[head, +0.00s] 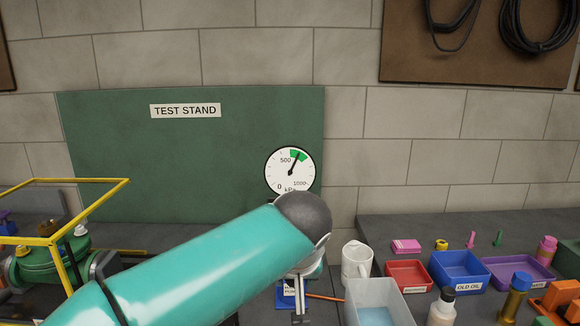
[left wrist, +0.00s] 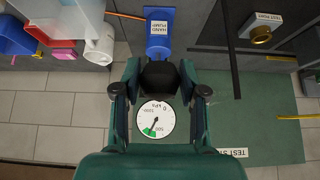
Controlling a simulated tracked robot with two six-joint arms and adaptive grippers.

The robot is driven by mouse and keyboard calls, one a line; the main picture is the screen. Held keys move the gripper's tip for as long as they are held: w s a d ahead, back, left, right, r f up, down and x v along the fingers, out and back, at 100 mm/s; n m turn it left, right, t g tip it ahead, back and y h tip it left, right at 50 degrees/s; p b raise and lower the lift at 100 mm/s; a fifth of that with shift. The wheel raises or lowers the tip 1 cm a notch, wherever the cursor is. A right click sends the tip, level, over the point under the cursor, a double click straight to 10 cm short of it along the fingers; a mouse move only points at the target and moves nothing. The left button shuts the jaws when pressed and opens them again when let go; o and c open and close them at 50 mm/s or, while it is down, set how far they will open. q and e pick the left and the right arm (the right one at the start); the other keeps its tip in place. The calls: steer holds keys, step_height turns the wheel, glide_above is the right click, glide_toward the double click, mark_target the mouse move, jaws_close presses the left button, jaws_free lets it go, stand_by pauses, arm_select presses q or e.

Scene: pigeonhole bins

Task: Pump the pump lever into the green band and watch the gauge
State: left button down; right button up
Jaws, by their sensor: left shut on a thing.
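The round white gauge (head: 290,172) hangs on the green test stand board. Its needle points up and slightly right, at the green band (head: 298,155). The gauge also shows upside down in the left wrist view (left wrist: 155,119). The blue hand pump (left wrist: 160,32) stands ahead of my left gripper (left wrist: 160,76), which is shut on the dark grip of the pump lever (left wrist: 160,82). In the head view my left arm hides most of the gripper and lever, and only part of the blue pump (head: 286,299) shows. My right gripper is in neither view.
Red (head: 408,275), blue (head: 459,271) and purple (head: 515,272) bins lie further right. A yellow frame (head: 62,240) over a green fitting (head: 48,264) stands at the left.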

arm_select(q)
steer(key=c, duration=0.8)
jaws_free()
steer(key=shift+w+r, duration=0.1)
steer(key=shift+r, duration=0.25)
steer(key=shift+o, duration=0.4)
steer(key=shift+f, duration=0.15)
steer(key=p+v, duration=0.2)
steer(key=v, duration=0.4)
